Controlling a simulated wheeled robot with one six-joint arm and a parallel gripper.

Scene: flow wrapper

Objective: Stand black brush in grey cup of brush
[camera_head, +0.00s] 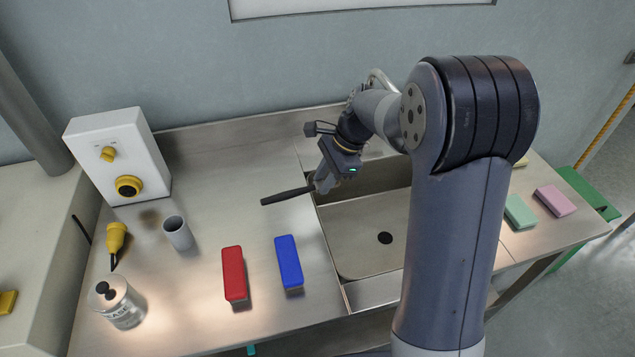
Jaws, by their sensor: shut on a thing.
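The black brush (285,197) is a dark rod that sticks out to the left from my gripper (322,184), lying nearly level at the sink's left edge. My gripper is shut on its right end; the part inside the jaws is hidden. I cannot tell exactly how high the brush is above the steel top. The grey cup (178,234) stands upright on the steel counter, to the left of the brush and apart from it. Its mouth faces up and no brush shows in it.
A red box (233,274) and a blue box (289,262) lie in front. The sink (365,235) is right; sponges (520,212) lie beyond. Counter between cup and brush is clear.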

